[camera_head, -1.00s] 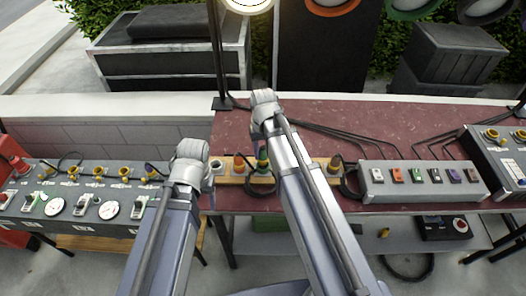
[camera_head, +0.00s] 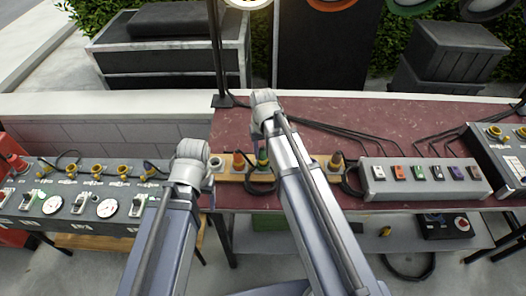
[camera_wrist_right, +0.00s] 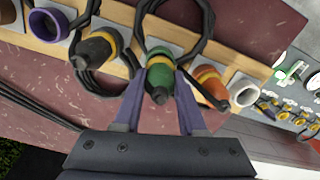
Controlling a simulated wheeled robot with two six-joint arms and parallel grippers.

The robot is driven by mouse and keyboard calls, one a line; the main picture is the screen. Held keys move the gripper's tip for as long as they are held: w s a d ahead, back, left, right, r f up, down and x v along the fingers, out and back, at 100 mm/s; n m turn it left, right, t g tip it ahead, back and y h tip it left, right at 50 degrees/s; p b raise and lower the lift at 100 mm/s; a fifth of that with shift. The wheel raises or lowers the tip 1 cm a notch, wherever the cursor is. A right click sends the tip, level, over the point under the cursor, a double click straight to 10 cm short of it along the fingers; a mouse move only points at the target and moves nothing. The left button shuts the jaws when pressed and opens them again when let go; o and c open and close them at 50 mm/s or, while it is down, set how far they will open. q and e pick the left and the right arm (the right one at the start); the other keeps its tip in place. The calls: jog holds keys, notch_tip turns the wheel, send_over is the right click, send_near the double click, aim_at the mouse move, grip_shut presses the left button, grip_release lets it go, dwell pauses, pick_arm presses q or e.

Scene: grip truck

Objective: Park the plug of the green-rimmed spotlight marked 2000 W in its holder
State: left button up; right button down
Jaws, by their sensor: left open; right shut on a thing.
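The green plug (camera_wrist_right: 160,75) with a yellow band is between the two fingers of my right gripper (camera_wrist_right: 158,105), which is shut on it. It stands at the wooden holder board (camera_wrist_right: 122,68); I cannot tell how deep it sits.
On the board are an orange plug (camera_wrist_right: 208,85), a black plug (camera_wrist_right: 95,48), an empty white ring (camera_wrist_right: 245,92) and an empty purple ring (camera_wrist_right: 45,22). Black cables loop around the plugs. A grey switch box (camera_head: 425,190) stands right; a control panel (camera_head: 90,210) left.

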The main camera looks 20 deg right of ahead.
aim_at(263, 147)
jog(key=shift+f+b, duration=0.8)
jog(key=shift+f, duration=0.05)
jog(key=shift+c, duration=0.4)
grip_release()
jog(key=shift+r, duration=0.1)
jog(key=shift+r+p, duration=2.5)
jog(key=shift+p, duration=0.1)
jog(key=s+a+n+h, duration=0.1)
jog(key=s+a+n, duration=0.3)
jog(key=s+a, duration=0.6)
jog(key=s, duration=0.4)
jog(key=shift+a, duration=0.35)
